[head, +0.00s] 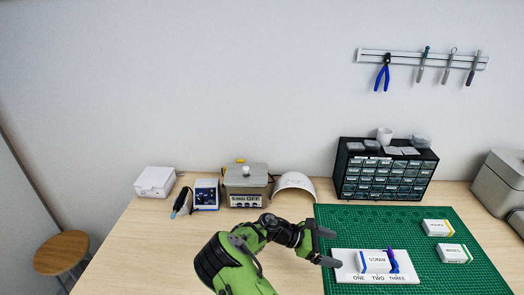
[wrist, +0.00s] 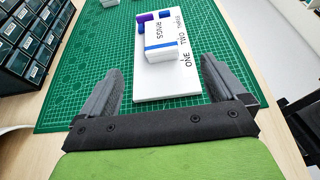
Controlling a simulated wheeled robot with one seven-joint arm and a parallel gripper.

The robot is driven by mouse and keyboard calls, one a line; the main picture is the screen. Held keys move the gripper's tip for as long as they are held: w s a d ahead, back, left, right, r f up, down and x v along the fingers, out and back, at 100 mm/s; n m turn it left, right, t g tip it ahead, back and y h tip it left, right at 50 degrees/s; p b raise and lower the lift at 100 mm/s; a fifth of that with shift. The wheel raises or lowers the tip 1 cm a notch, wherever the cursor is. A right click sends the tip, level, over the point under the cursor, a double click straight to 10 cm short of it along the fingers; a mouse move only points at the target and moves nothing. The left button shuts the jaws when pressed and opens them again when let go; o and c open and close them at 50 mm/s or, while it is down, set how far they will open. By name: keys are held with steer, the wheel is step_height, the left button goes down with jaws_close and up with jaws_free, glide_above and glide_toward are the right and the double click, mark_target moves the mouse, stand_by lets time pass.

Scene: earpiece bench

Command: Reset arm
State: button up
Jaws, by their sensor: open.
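My gripper (head: 330,247) is open and empty, its fingers spread above the near left end of the white board in the head view. In the wrist view my gripper (wrist: 162,75) points toward the board (wrist: 168,88), which is marked ONE, TWO, THREE. A white box (head: 374,262) with a blue stripe stands on the board; its lettering seems to read RINGS in the wrist view (wrist: 165,35). A small purple and blue piece (head: 392,261) is beside the box near THREE. The gripper touches none of these as far as I can see.
Two white boxes, one with a yellow stripe (head: 437,227) and one with a green stripe (head: 454,253), lie on the green mat (head: 340,218). A black drawer cabinet (head: 388,175) stands behind. A metal device (head: 245,185), a blue unit (head: 206,194) and a white case (head: 154,181) stand at back left.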

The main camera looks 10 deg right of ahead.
steer(key=s+a+r+m+t+y, duration=0.2)
steer(key=s+a+r+m+y, duration=0.35)
steer(key=r, duration=0.25)
steer(key=s+a+r+m+t+y, duration=0.2)
steer(key=s+a+r+m+y, duration=0.3)
steer(key=r, duration=0.3)
steer(key=s+a+r+m+t+y, duration=0.1)
steer(key=s+a+r+m+t, duration=0.1)
steer(key=s, duration=0.4)
steer(key=s+a+r+m+t+y, duration=0.1)
steer(key=s+a+r+m+t, duration=0.1)
steer(key=s, duration=0.5)
steer(key=a+r+t, duration=0.1)
steer(key=a+r, duration=0.1)
steer(key=a, duration=0.1)
steer(key=shift+s+r+t, duration=0.15)
steer(key=shift+r+t, duration=0.15)
steer(key=shift+t, duration=0.1)
steer(key=shift+y, duration=0.25)
